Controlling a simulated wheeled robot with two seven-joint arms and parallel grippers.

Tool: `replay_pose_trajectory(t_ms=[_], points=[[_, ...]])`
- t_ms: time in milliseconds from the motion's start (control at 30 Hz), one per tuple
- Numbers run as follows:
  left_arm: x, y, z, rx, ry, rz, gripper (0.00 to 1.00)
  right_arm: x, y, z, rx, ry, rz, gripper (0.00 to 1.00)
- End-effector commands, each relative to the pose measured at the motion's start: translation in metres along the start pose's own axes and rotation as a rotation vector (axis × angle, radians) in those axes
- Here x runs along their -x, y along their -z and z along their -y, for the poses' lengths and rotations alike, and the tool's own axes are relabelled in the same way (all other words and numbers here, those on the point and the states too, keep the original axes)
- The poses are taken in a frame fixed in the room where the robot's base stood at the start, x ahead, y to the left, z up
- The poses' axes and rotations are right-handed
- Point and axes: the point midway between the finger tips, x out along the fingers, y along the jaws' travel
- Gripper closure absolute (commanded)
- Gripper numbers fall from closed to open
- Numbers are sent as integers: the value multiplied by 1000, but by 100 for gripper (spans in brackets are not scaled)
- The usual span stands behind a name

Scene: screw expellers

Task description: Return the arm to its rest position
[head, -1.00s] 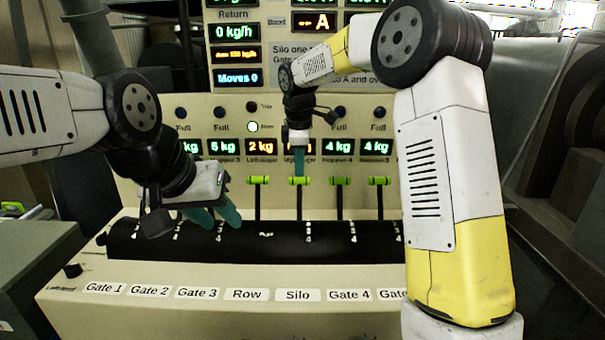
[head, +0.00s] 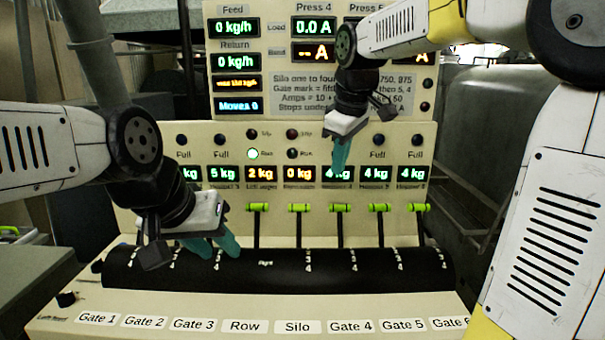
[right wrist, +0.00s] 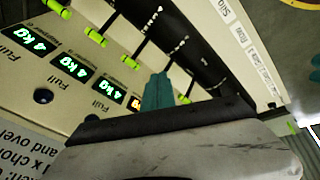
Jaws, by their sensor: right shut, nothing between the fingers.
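My right gripper (head: 340,155) is shut and empty. In the head view it is raised in front of the display panel, above the green-handled levers and apart from them. In the right wrist view its teal fingers (right wrist: 158,92) are together, with the levers and slotted black cover beyond. My left gripper (head: 214,246) hangs over the left part of the black cover (head: 310,277), its two teal fingers apart with nothing between them. The right arm (head: 545,225) fills the right side of the head view.
The console (head: 140,305) carries a row of levers, including a green handle (head: 299,207), above labels such as Silo (head: 298,327). Some levers are hidden behind my left arm. A display panel (head: 315,130) stands behind. A grey box (head: 30,280) is at left.

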Motion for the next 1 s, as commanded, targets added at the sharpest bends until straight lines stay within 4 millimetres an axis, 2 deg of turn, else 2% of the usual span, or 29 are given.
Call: replay_pose_trajectory(t_ms=[33, 200, 300, 433, 633, 1000], points=[[0, 0, 0, 0, 0, 0, 64, 9, -22, 11, -85, -11, -22, 100], [0, 0, 0, 0, 0, 0, 64, 18, -87, 54, -398, -27, -101, 100], [0, 0, 0, 0, 0, 0, 64, 14, -121, 81, -577, -27, -150, 100], [0, 0, 0, 0, 0, 0, 64, 5, -152, 111, -765, -20, -203, 100], [0, 0, 0, 0, 0, 0, 64, -6, -173, 134, -908, -9, -247, 100], [0, 0, 0, 0, 0, 0, 64, -8, -175, 136, -922, -6, -249, 100]])
